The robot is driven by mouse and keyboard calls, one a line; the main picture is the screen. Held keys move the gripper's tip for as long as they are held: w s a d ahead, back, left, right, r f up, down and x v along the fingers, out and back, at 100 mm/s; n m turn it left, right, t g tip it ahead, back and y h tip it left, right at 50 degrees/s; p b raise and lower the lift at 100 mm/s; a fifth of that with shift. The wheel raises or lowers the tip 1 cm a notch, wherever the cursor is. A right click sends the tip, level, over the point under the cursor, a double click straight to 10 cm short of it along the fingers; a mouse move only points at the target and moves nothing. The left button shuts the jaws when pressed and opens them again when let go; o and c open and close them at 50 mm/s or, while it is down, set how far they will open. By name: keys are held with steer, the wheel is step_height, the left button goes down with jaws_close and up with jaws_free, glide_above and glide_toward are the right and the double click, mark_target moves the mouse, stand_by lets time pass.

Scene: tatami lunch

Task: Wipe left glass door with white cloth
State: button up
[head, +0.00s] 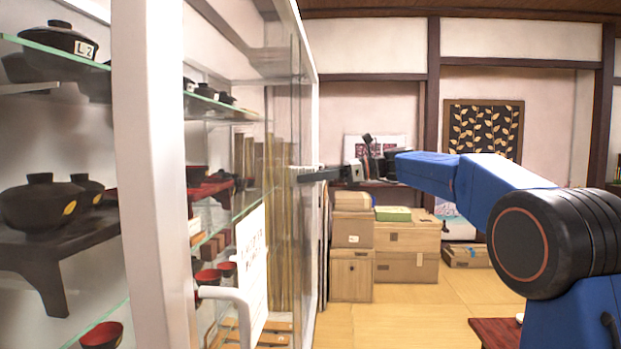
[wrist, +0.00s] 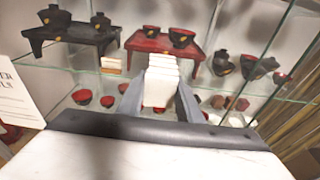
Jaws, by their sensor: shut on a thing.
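The glass door (head: 280,130) of the cabinet is in the head view at the left, with a white frame and a white handle (head: 228,296). My arm reaches in from the right, and my gripper (head: 308,173) is at the far part of the glass. In the wrist view, my gripper (wrist: 161,98) is shut on the white cloth (wrist: 160,82), which shows as a pale folded pad between the two grey fingers. The cloth faces the pane, with the shelves visible behind it. I cannot tell whether it touches the glass.
Glass shelves behind the pane hold dark lidded bowls (head: 42,205), red bowls and small stands (wrist: 72,32). A paper sign (head: 252,268) is on the glass. Cardboard boxes (head: 408,250) stand behind my arm. The tatami floor (head: 400,322) in front of them is mostly clear.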

steer(key=shift+s+a, duration=0.15)
steer(key=shift+s, duration=1.85)
steer(key=shift+s+a, duration=0.1)
steer(key=shift+s, duration=1.9)
steer(key=shift+d, duration=0.15)
steer(key=shift+d, duration=2.8)
steer(key=shift+d, duration=0.1)
steer(key=shift+s+d, duration=0.15)
steer(key=shift+d, duration=1.25)
